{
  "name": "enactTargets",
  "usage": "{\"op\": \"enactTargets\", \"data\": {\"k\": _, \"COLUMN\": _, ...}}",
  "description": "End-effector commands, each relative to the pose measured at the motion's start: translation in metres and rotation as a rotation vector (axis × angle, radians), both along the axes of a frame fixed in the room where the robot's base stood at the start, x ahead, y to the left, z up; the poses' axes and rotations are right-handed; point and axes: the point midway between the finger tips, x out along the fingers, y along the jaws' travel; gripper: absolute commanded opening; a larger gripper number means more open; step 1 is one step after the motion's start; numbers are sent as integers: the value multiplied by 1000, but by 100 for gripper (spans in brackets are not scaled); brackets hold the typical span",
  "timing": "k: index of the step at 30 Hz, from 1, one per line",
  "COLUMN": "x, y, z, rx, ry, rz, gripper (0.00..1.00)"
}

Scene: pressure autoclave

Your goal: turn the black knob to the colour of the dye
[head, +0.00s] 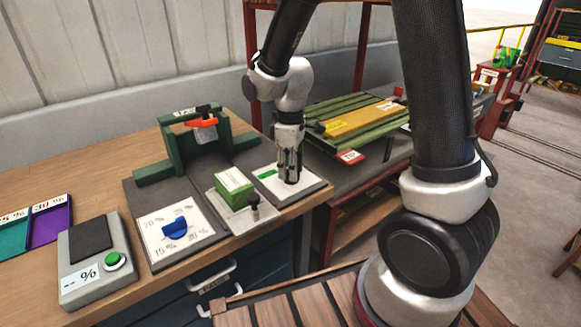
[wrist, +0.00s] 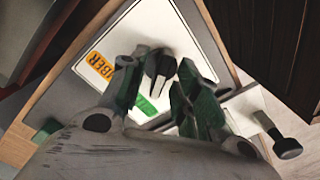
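The black knob (wrist: 160,63) sits on a white plate (wrist: 112,38) in the wrist view, with an orange label reading about "BER" (wrist: 99,65) and a green label (wrist: 146,105) near it. In the head view this plate (head: 266,173) is at the bench's right end, and my gripper (head: 289,172) hides the knob. My gripper (wrist: 157,68) points down at the plate. Its two fingers stand apart, with the knob between their tips in the wrist view. Contact with the knob cannot be told. No dye is clearly identifiable.
In the head view, left of the plate are a green box (head: 233,180), a small black-topped lever (head: 253,202) and a blue dial knob (head: 175,228). A green frame (head: 174,146) stands behind. A grey box with a green button (head: 114,261) is farther left.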

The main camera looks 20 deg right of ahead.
Motion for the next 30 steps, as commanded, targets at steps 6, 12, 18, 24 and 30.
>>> {"op": "enactTargets", "data": {"k": 6, "x": 0, "y": 0, "z": 0, "rx": 0, "ry": 1, "rz": -1, "gripper": 33}}
{"op": "enactTargets", "data": {"k": 12, "x": 1, "y": 0, "z": 15, "rx": 1, "ry": -2, "rz": -1, "gripper": 33}}
{"op": "enactTargets", "data": {"k": 18, "x": 1, "y": 0, "z": 59, "rx": 2, "ry": -5, "rz": -1, "gripper": 33}}
{"op": "enactTargets", "data": {"k": 24, "x": 0, "y": 0, "z": 99, "rx": 2, "ry": -3, "rz": -1, "gripper": 33}}
{"op": "enactTargets", "data": {"k": 30, "x": 0, "y": 0, "z": 118, "rx": 0, "ry": 0, "rz": -1, "gripper": 33}}
